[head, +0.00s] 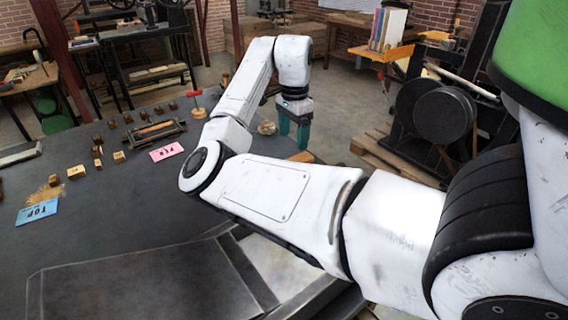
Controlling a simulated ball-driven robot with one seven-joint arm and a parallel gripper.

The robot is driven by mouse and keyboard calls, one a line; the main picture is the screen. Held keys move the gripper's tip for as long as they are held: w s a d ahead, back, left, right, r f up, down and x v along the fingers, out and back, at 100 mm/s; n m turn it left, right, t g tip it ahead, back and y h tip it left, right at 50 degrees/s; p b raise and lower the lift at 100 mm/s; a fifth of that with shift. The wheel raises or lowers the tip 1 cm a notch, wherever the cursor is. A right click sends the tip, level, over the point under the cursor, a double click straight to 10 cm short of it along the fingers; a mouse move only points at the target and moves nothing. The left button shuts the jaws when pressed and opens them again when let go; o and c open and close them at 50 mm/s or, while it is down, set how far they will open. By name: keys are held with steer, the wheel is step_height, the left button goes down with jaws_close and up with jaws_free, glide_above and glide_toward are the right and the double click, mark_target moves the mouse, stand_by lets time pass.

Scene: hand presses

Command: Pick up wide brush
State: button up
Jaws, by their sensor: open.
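My gripper (293,138) has teal fingers that point down. It is open, and I see nothing between the fingers. It hangs over the right edge area of the dark table. A light-brown wooden piece (301,157) shows just below the fingers, partly hidden behind my arm. It may be the wide brush, but too little shows to be sure. I cannot tell whether the fingers touch it. A tan, bristly-looking patch (46,195) lies at the left of the table, and I cannot tell what it is.
The dark table (120,215) holds several small type blocks (76,171), a roller-like tool (152,131), a red-handled tool (197,103), a pink card (166,151) and a blue card (38,210). A dark press (445,112) stands on a pallet at right. The table's front middle is clear.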

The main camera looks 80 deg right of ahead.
mark_target(293, 159)
step_height(293, 159, down, 10)
steer(key=shift+a+r+p, duration=0.1)
steer(key=shift+p, duration=0.4)
steer(key=c, duration=1.1)
steer(key=shift+r, duration=0.55)
steer(key=s+a+r, duration=0.3)
steer(key=r, duration=0.1)
steer(key=s+a+r, duration=0.3)
steer(key=s+r, duration=0.1)
steer(key=s+a+r, duration=0.3)
steer(key=s+r, duration=0.1)
steer(key=shift+f, duration=0.1)
